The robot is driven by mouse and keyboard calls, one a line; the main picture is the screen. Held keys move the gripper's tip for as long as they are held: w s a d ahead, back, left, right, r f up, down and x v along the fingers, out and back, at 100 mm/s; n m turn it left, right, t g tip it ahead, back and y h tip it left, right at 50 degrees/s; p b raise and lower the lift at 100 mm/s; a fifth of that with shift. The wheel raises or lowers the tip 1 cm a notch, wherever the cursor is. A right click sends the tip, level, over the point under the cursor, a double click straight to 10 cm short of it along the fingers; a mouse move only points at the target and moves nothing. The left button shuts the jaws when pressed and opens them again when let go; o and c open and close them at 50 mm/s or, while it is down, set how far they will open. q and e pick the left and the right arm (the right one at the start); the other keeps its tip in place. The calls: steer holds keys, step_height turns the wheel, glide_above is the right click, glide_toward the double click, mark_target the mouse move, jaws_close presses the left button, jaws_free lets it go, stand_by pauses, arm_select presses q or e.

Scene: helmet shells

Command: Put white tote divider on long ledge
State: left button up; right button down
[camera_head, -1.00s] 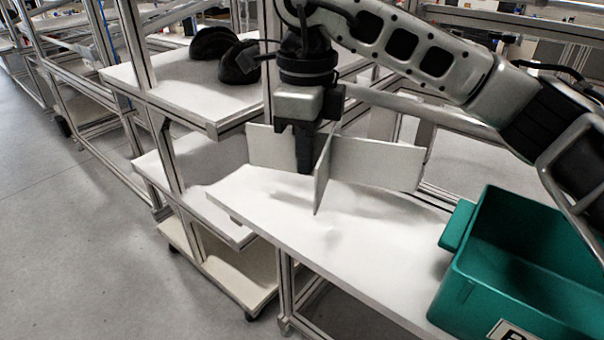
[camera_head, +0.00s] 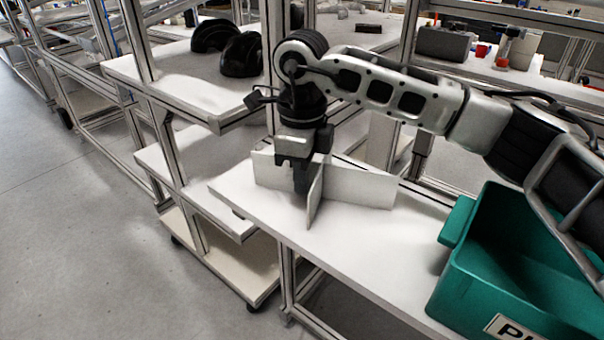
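The white tote divider (camera_head: 357,186) is a cross of thin panels. It stands upright at the left part of the long white ledge (camera_head: 362,240), low over or touching its surface; I cannot tell which. My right gripper (camera_head: 302,188) points down at the middle of the divider, its dark fingers between the panels. The fingers seem closed on a panel, though the panels partly hide the tips. My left gripper is not in view.
A green tote (camera_head: 480,262) stands at the right end of the ledge. Black helmet shells (camera_head: 241,55) sit on the upper shelf (camera_head: 190,85) at the back left. Metal frame posts rise beside the shelf. The ledge between divider and tote is clear.

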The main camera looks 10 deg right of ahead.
steer(key=c, duration=1.6)
jaws_free()
steer(key=shift+f, duration=0.1)
steer(key=shift+c, duration=0.2)
step_height(320, 180, up, 12)
steer(key=shift+r, duration=0.2)
